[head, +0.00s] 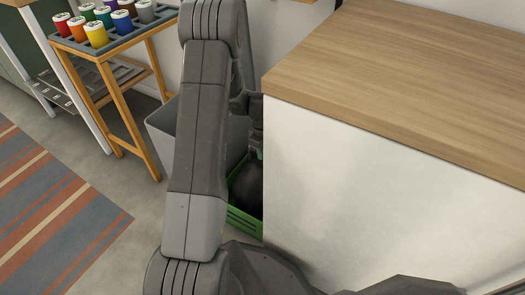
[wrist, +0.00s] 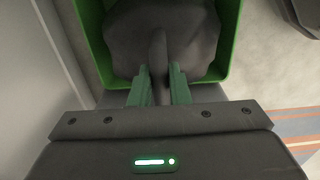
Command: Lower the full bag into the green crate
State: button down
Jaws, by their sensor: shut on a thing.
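The full bag (head: 247,185) is dark and bulging. In the head view it shows in the gap between my arm and the white counter side, inside the outline of the green crate (head: 243,222). In the wrist view the bag (wrist: 162,38) fills most of the crate opening, with the green crate rim (wrist: 236,40) around it on the sides. My gripper (wrist: 160,76) is shut on the bag's narrow gathered neck. Whether the bag rests on the crate floor cannot be told. Much of the crate is hidden by my arm and the counter.
A white counter with a wooden top (head: 420,80) stands close on the right. A grey bin (head: 175,130) stands behind my arm. A wooden stand with colourful jars (head: 97,35) is at the upper left. A striped rug (head: 50,205) lies on open floor.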

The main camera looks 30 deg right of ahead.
jog(key=shift+f, duration=0.3)
jog(key=c, duration=1.3)
grip_release()
notch_tip(320, 180, up, 14)
jog(key=p, duration=0.4)
jog(key=shift+p, duration=0.35)
jog(key=shift+f, duration=0.1)
notch_tip(320, 180, down, 14)
jog(key=b, duration=0.5)
jog(key=shift+r, duration=0.25)
